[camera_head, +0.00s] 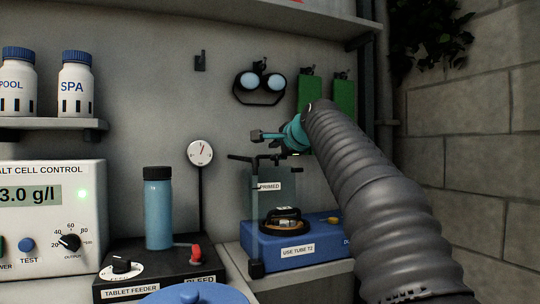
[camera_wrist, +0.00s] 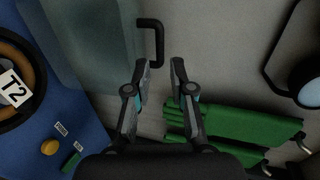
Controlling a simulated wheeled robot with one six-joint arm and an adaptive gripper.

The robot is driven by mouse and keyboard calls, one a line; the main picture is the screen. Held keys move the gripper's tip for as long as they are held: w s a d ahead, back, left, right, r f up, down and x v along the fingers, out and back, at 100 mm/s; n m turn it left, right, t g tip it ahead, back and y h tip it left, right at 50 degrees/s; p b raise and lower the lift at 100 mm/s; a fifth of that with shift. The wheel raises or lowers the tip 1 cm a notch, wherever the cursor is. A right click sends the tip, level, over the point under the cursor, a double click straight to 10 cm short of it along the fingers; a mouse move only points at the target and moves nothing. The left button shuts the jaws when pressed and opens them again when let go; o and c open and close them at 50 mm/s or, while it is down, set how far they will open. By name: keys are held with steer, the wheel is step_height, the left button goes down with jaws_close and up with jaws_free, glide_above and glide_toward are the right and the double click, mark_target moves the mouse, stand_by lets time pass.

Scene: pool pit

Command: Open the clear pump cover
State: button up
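The clear pump cover (camera_head: 275,208) stands roughly upright as a greenish see-through panel above the blue pump (camera_head: 300,240). The pump's dark round head (camera_head: 283,222) shows in front of it. In the wrist view the cover (camera_wrist: 95,40) is at the upper left, with a black bracket-shaped handle (camera_wrist: 158,40) at its right edge. My gripper (camera_head: 262,137) is above the cover in the head view. In the wrist view my gripper (camera_wrist: 160,67) is open, with its fingertips apart near the handle's lower end. I cannot tell whether they touch it.
A tablet feeder (camera_head: 160,270) with a blue bottle (camera_head: 158,210) stands left of the pump. Goggles (camera_head: 260,84) and green items (camera_head: 310,92) hang on the wall behind. A salt cell control box (camera_head: 45,215) is at far left. A brick wall (camera_head: 480,140) closes the right.

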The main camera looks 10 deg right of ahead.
mark_target(268, 156)
steer(key=p+x, duration=0.1)
steer(key=x, duration=0.5)
steer(key=shift+w+f, duration=0.15)
steer(key=shift+w, duration=0.15)
steer(key=shift+c, duration=0.3)
jaws_close()
